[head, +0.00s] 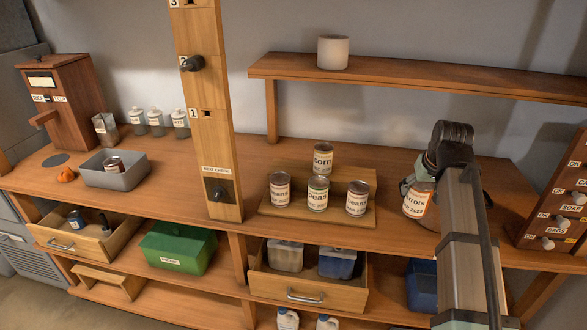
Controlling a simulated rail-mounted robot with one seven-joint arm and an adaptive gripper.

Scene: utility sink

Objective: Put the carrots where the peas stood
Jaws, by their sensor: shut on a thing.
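The carrots can (414,206), with a white label, is at the right of the worktop, beside the wooden board. My gripper (428,182) is shut on it from its right side; my arm hides part of the can and the fingers. The can looks slightly tilted, and I cannot tell whether it touches the worktop. The peas can (318,195) stands upright on the wooden board (310,219), in the middle of the front cans.
A can (279,190) stands left of the peas, a beans can (357,199) right, and a corn can (323,157) behind. A shelf (430,82) overhangs the back. A post (207,130) rises left of the board. A grey bin (112,177) stands farther left.

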